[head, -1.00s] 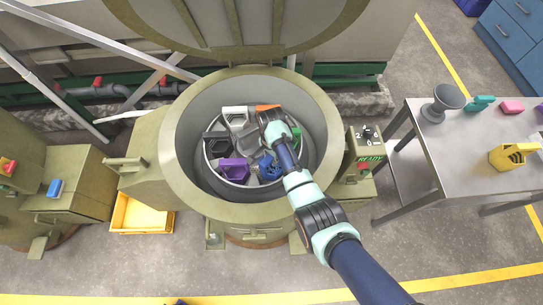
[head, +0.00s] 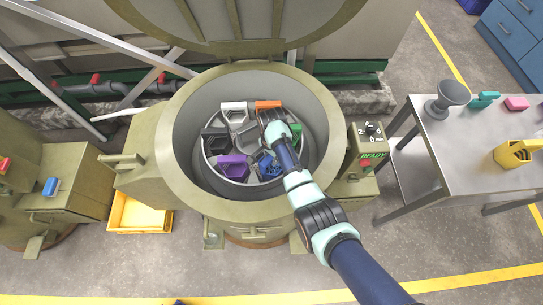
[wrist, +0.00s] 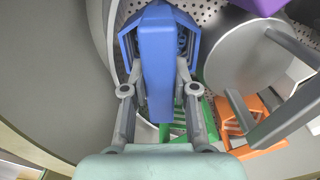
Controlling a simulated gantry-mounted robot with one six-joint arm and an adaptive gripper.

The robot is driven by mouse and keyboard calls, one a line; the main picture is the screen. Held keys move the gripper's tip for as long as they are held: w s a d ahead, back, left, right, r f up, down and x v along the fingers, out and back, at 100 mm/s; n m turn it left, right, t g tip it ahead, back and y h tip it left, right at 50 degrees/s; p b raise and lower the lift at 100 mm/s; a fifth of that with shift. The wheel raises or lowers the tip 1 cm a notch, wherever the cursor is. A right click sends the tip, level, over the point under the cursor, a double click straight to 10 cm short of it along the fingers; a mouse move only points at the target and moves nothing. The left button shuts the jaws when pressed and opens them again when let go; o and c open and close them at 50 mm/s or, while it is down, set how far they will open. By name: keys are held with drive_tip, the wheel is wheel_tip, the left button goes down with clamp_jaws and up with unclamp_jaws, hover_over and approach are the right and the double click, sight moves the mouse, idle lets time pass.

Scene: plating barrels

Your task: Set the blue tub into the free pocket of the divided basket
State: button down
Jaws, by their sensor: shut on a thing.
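The blue tub (head: 267,164) is inside the round divided basket (head: 207,163), low in the ring between the purple and green tubs. In the wrist view the blue tub (wrist: 158,45) is at the top centre, with its broad handle toward the camera. My gripper (wrist: 160,88) is shut on it, one finger on each side. In the head view my wrist hides most of the gripper. The basket's perforated floor (wrist: 208,14) shows beside the tub. I cannot tell whether the tub touches that floor.
The other pockets hold purple (head: 233,168), black (head: 214,140), white (head: 234,107), orange (head: 268,104) and green (head: 297,131) tubs. A grey hub disc (wrist: 240,65) and divider walls stand close by. The barrel rim (head: 166,150) surrounds the basket. A side table (head: 450,150) stands right.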

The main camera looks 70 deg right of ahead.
drive_tip(key=shift+f, duration=0.15)
drive_tip(key=c, duration=0.8)
unclamp_jaws()
drive_tip(key=shift+f, duration=0.1)
